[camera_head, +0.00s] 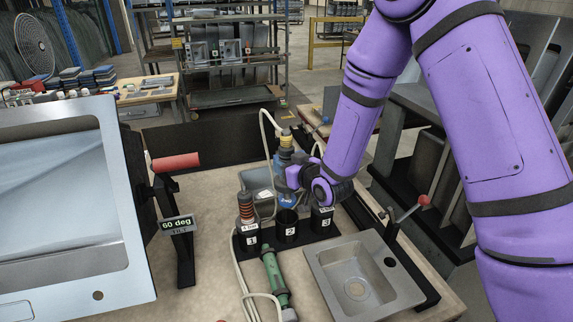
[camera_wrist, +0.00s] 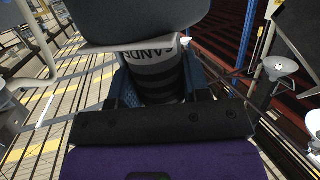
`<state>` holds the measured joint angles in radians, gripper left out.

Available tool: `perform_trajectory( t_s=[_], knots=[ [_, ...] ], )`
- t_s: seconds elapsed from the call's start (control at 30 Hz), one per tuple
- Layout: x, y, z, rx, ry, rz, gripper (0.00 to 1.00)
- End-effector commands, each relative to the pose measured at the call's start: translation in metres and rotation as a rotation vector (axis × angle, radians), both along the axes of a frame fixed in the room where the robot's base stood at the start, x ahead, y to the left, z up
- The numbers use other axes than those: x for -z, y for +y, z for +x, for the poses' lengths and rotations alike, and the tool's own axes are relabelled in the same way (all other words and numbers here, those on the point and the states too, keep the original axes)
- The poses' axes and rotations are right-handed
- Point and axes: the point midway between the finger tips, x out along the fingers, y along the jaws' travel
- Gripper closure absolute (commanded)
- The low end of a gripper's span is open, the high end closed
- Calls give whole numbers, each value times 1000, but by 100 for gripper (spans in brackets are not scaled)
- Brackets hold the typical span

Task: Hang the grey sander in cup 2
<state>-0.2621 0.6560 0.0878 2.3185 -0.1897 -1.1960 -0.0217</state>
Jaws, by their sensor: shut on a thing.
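My gripper (camera_wrist: 152,85) is shut on the grey sander (camera_wrist: 158,75), whose dark-banded body and partly readable "SANDE" label show between the blue fingers in the wrist view. In the head view, a tool with a yellow band and a pale hose (camera_head: 286,145) stands upright at my gripper (camera_head: 290,178), above the cup row. Cup 2 (camera_head: 288,233) is a black cup with a white label, in the middle of the row, just below the gripper. My gripper and wrist hide part of the tool. I cannot tell whether the sander's lower end is inside the cup.
Cup 1 (camera_head: 250,242) holds an orange-banded tool (camera_head: 246,206). Cup 3 (camera_head: 322,222) is close under my wrist. A green tool (camera_head: 275,278) lies in front. A small sink (camera_head: 325,265) is at right, and a large tilted sink (camera_head: 112,215) at left. Hoses run near the cups.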

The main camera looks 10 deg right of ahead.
Motion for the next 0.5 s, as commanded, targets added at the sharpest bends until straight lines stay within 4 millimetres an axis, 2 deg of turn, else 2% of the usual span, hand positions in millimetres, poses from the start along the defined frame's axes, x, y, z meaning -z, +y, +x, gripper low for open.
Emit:
perform_trajectory(
  t_s=[0.17, 0.5],
  knots=[
    [5, 0, 0, 0, -1, 0, 94],
    [35, 0, 1, 0, -1, 0, 94]
  ],
)
